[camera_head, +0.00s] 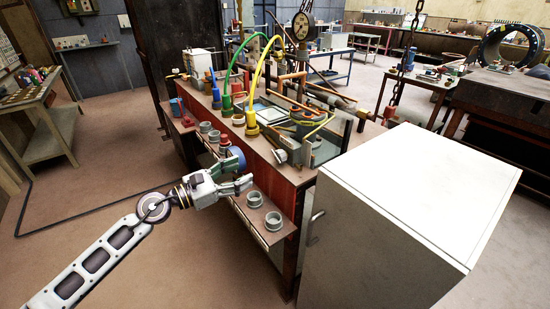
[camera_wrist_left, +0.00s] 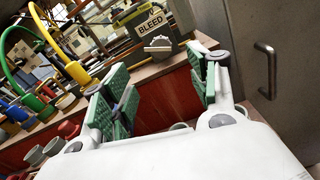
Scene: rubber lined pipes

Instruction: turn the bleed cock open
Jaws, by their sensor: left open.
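The bleed cock (camera_wrist_left: 158,46) shows in the left wrist view as a small pale grey handle at the bench edge. It sits just below a plate lettered BLEED (camera_wrist_left: 150,24). In the head view a small grey fitting at the bench's front edge appears to be the same cock (camera_head: 281,155). My left gripper (camera_head: 243,172) is open and empty in front of the bench, left of and below the cock. In the left wrist view its green-padded fingers (camera_wrist_left: 160,92) stand apart, with the cock beyond and above the gap. My right gripper is out of view.
A front shelf (camera_head: 262,222) with several grey cups runs below the bench top. Green (camera_head: 228,75) and yellow (camera_head: 256,80) hoses arch over the bench. A white cabinet (camera_head: 410,215) blocks the right side. The floor at the left is mostly clear.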

